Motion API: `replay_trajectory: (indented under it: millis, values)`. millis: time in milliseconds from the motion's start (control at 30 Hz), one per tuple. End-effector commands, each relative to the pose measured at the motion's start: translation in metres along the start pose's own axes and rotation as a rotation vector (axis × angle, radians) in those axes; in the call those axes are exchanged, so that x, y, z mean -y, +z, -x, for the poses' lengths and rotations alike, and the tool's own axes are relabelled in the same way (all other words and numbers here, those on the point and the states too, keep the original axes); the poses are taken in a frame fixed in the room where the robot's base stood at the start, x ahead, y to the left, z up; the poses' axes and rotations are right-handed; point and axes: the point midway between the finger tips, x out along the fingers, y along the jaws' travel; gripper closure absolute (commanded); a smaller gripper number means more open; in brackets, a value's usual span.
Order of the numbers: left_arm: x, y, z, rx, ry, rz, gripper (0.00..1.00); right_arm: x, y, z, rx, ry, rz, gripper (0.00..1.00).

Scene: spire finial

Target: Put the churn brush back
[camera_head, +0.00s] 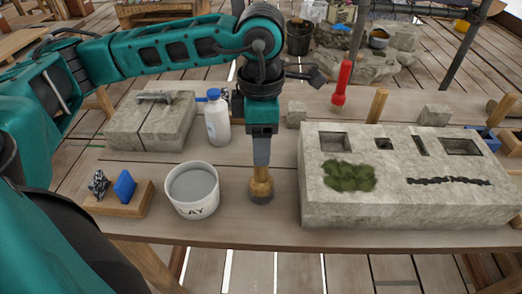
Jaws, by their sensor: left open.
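A short brush (261,188) with a wooden body and a dark grey base, likely the churn brush, stands upright on the wooden table near its front edge. My left gripper (261,162) points straight down over it, its fingers open at the brush's top. The fingers are seen edge-on and hide the upper part, so contact is unclear. A white pot (192,190) of grey paste stands just left of the brush. My right gripper is not in view.
A stone block (410,205) with square holes and moss fills the right of the table. A white bottle (217,122) and a grey slab (150,125) stand behind. A wooden block (118,200) with a blue sponge (125,186) is left. A red-handled tool (341,85) rises behind.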

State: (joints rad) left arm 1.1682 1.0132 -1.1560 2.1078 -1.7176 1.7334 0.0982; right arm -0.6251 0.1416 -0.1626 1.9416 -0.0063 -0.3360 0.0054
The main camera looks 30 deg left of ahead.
Motion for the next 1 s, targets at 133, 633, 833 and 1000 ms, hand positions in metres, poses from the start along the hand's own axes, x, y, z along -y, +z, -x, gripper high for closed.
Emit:
replay_trajectory:
  millis: [133, 633, 833, 1000]
  values:
    - [0.000, 0.001, 0.036, 0.004, 0.003, -0.002, 0.43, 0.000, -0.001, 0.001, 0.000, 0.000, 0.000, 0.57]
    - [0.000, 0.000, 0.082, -0.001, -0.001, -0.001, 0.43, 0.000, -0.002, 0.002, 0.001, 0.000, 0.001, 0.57]
    - [0.000, 0.000, 0.082, -0.001, 0.000, -0.002, 0.43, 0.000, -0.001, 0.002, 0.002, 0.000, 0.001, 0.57]
    - [0.000, 0.000, 0.081, -0.001, 0.000, -0.002, 0.43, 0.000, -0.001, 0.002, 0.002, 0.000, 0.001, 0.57]
